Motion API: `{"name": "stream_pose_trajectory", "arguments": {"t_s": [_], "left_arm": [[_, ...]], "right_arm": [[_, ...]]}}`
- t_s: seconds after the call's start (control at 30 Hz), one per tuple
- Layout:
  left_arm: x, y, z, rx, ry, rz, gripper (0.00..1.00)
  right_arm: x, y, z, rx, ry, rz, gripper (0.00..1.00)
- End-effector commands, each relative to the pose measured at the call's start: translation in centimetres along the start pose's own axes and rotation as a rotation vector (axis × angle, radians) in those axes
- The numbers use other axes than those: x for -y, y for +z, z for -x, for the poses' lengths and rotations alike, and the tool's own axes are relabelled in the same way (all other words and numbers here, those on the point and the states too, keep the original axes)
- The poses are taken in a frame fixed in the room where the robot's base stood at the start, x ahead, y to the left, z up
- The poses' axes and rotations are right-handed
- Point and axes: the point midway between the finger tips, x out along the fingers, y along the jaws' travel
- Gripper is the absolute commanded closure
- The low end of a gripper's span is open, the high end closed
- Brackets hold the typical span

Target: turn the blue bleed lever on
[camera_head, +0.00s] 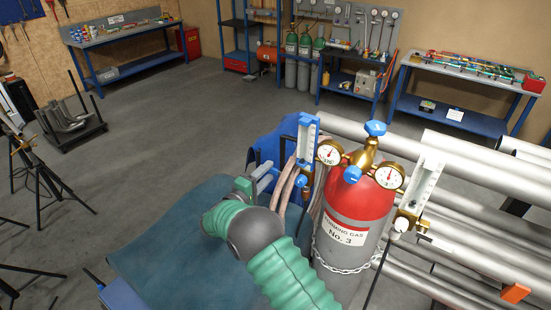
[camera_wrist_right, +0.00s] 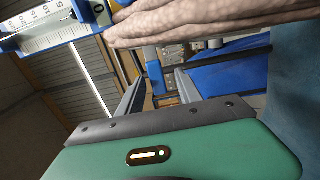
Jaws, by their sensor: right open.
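My right gripper (camera_head: 270,177) reaches up beside the left flowmeter (camera_head: 308,140), left of the red and grey gas cylinder (camera_head: 352,235). It is open, and nothing shows held. In the right wrist view, a small blue part (camera_wrist_right: 154,72), possibly the bleed lever, shows between or beyond the fingertips of my gripper (camera_wrist_right: 161,78); I cannot tell its distance. In the head view, small blue fittings (camera_head: 300,180) sit low on the left flowmeter. A blue knob (camera_head: 375,128) tops the brass regulator (camera_head: 364,158). My left gripper is out of view.
Pinkish-brown hoses (camera_head: 285,190) hang close to my right gripper; they also cross the top of the right wrist view (camera_wrist_right: 200,20). Large metal pipes (camera_head: 460,165) lie to the right. A teal cloth (camera_head: 165,240) covers the surface at left. Open floor (camera_head: 150,140) lies beyond.

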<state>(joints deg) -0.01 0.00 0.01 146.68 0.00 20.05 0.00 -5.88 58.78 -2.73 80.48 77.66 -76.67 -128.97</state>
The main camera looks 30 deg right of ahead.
Motion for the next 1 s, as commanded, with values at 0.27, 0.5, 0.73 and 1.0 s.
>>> {"name": "stream_pose_trajectory", "arguments": {"t_s": [0.27, 0.5, 0.73, 1.0], "left_arm": [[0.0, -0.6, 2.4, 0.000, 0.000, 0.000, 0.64], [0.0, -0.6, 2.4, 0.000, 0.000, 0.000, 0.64], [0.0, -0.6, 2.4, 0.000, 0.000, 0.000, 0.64], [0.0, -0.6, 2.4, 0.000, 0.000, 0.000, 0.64]], "right_arm": [[-0.3, 0.1, -4.9, 0.000, 0.001, -0.001, 0.58], [0.0, 0.0, -5.6, -0.002, 0.000, -0.001, 0.58], [0.0, 0.0, -5.6, -0.002, 0.000, -0.001, 0.77], [0.1, 0.0, -5.6, -0.001, -0.001, -0.001, 1.00]]}}
